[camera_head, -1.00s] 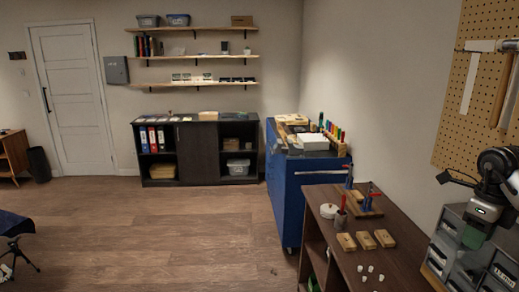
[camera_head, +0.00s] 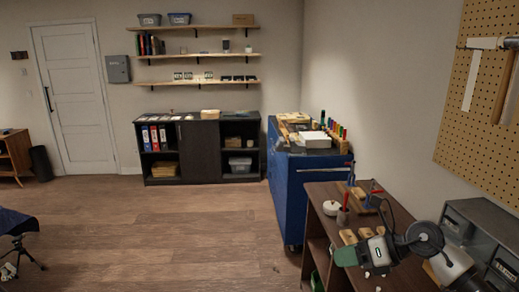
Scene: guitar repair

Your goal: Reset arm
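My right gripper (camera_head: 346,257) is over the front part of the brown workbench (camera_head: 322,200) at the lower right, with my arm coming in from the right edge. Its fingers are too small and blurred to tell whether they are open or shut. I see no object clearly held in it. My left gripper is not in view.
Grey drawer bins (camera_head: 486,222) and a pegboard (camera_head: 480,120) are at the right. A blue cabinet (camera_head: 290,195) stands behind.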

